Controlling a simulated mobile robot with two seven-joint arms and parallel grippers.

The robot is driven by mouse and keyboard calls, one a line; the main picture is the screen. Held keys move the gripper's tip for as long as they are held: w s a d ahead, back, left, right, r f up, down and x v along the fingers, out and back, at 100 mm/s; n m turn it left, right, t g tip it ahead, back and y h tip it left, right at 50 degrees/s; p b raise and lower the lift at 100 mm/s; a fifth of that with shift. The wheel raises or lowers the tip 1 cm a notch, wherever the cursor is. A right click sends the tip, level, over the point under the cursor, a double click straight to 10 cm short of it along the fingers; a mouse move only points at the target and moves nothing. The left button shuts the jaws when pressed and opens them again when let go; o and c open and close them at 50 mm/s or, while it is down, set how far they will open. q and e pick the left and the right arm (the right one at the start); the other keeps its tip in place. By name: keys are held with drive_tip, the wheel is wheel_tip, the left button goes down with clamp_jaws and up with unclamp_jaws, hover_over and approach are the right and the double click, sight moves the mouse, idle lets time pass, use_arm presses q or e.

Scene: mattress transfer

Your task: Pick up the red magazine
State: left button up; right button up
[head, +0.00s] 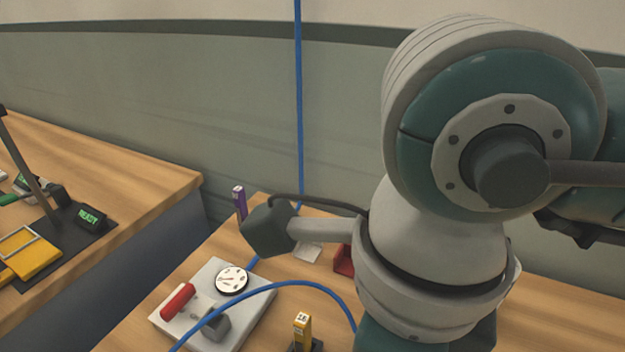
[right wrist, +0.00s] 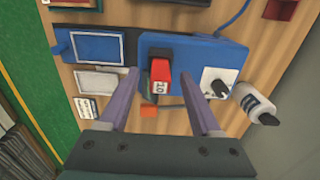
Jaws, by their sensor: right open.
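In the right wrist view, the red magazine (right wrist: 161,87) is a small red block with a black end and a white number label. It is at the blue fixture (right wrist: 203,54). My right gripper (right wrist: 160,77) is open, with its two fingers apart on the left and right of the magazine in the picture. Whether either finger touches it I cannot tell. In the head view, my large arm covers much of the right side, and I cannot make out the magazine for sure. My left gripper is not in view.

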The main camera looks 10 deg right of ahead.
clamp_jaws()
idle(0.5)
